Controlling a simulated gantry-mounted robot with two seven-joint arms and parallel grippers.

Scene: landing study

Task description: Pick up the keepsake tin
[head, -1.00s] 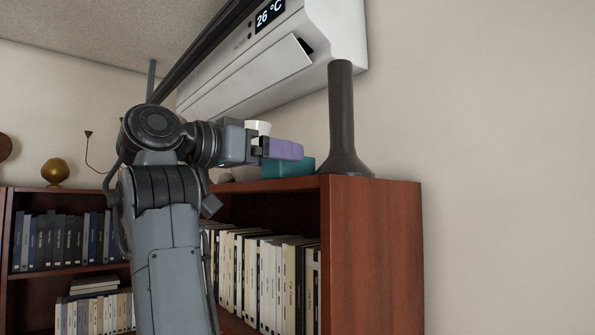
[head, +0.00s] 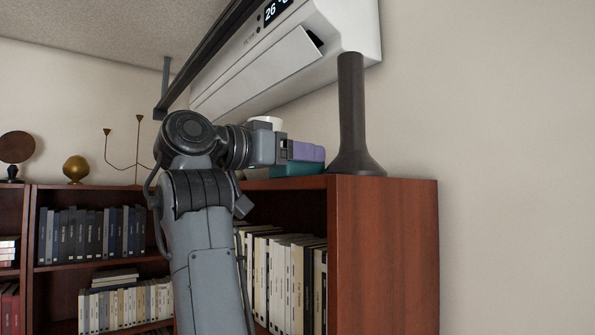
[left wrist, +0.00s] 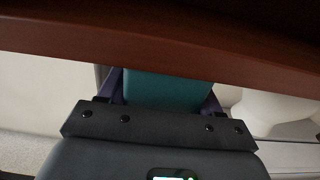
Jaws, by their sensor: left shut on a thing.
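The keepsake tin, which I take to be the teal box (head: 298,170), is on top of the reddish-brown bookcase, left of the dark vase. My left gripper (head: 306,155) reaches it from the left, and its purple finger hides the tin's upper part. In the left wrist view the teal tin (left wrist: 168,90) lies between the two purple fingers, and the left gripper (left wrist: 163,95) is shut on it. I cannot tell whether the tin is clear of the bookcase top. My right gripper is not in view.
A tall dark vase (head: 352,120) stands close right of the tin, near the bookcase (head: 385,250) corner. A white vessel (head: 265,123) shows behind my gripper. The air conditioner (head: 300,60) hangs above on the wall. A candle holder (head: 137,150) and golden ornament (head: 76,168) stand farther left.

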